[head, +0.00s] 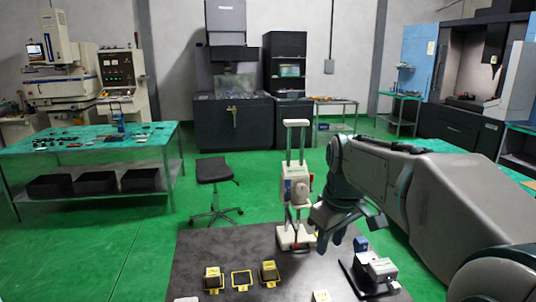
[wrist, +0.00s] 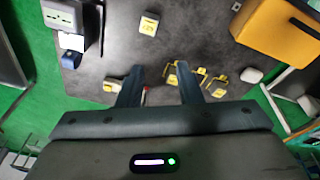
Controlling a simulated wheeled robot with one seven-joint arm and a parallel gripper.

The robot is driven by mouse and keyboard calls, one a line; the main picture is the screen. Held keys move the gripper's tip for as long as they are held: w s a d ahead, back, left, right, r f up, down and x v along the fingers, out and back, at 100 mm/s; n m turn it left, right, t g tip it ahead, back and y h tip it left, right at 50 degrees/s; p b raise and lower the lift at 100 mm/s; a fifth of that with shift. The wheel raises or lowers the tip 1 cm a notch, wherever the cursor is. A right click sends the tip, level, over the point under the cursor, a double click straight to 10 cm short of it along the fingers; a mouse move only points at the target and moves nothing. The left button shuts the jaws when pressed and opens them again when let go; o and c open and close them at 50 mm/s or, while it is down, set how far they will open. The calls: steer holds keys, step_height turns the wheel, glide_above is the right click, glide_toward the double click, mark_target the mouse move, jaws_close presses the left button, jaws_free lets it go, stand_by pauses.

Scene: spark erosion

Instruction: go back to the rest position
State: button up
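My gripper (head: 335,222) hangs from my arm above the right part of the dark table (head: 215,247). In the wrist view my gripper (wrist: 158,88) shows two fingers set apart with a gap between them. Nothing shows between the fingertips; only the table top lies below them. The gripper is above the table, clear of the objects on it.
On the table are yellow-framed pieces (head: 241,280), a white press-like stand (head: 295,190), a grey-and-white device (head: 375,270) at the right, and a small white-and-yellow block (head: 321,296). A black stool (head: 214,172) stands behind.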

steer(key=s+d+f+m, duration=0.1)
steer(key=s+f+m, duration=0.2)
steer(key=s, duration=0.6)
steer(key=s+f+m+t, duration=0.1)
steer(key=s+f+m, duration=0.2)
steer(key=s+f, duration=0.2)
steer(key=s, duration=0.3)
steer(key=shift+s+d+f+m+t, duration=0.3)
steer(key=shift+s+d+f, duration=0.05)
steer(key=shift+d, duration=0.05)
